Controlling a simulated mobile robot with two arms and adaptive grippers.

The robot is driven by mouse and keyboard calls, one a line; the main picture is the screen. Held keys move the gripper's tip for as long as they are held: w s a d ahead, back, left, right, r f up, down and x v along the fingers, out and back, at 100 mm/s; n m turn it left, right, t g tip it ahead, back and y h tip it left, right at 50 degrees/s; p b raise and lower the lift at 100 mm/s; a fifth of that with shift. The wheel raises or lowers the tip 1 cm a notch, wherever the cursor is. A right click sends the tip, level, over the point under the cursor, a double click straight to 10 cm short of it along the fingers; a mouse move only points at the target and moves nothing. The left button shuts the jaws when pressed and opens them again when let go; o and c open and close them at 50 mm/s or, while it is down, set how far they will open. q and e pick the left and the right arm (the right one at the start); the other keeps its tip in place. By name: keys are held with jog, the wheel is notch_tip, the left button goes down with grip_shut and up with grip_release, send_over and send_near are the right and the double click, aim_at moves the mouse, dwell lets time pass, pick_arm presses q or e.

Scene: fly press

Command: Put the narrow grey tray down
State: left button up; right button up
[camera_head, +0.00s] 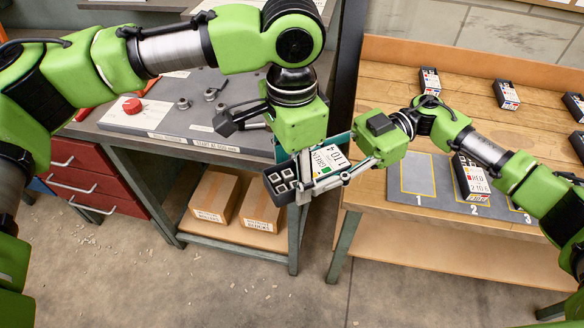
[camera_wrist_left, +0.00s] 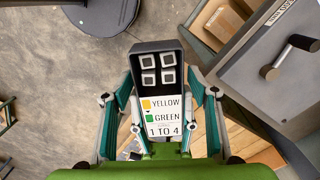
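The narrow grey tray (camera_head: 277,205) is in the air in the gap between the bench and the wooden table. It has several square compartments with pale square pieces at one end and a white label with yellow and green marks. In the left wrist view the tray (camera_wrist_left: 157,48) reads "YELLOW GREEN 1 TO 4". My left gripper (camera_head: 300,172) is shut on it; its teal fingers (camera_wrist_left: 160,97) lie along both sides. My right gripper (camera_head: 335,165) is close at the label end; whether its fingers press on the tray I cannot tell.
The grey bench (camera_head: 190,128) at left carries knobs and a red part. Two cardboard boxes (camera_head: 214,195) stand on its lower shelf. The wooden table (camera_head: 390,100) at right has a grey mat (camera_head: 422,178) with numbered spots, a dark labelled tray (camera_head: 470,180) at spot 2, and several similar trays behind.

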pick_arm(q)
jog(key=c, duration=0.7)
jog(key=shift+c, duration=0.2)
pick_arm(e)
jog(key=o, duration=1.3)
jog(key=shift+c, duration=0.2)
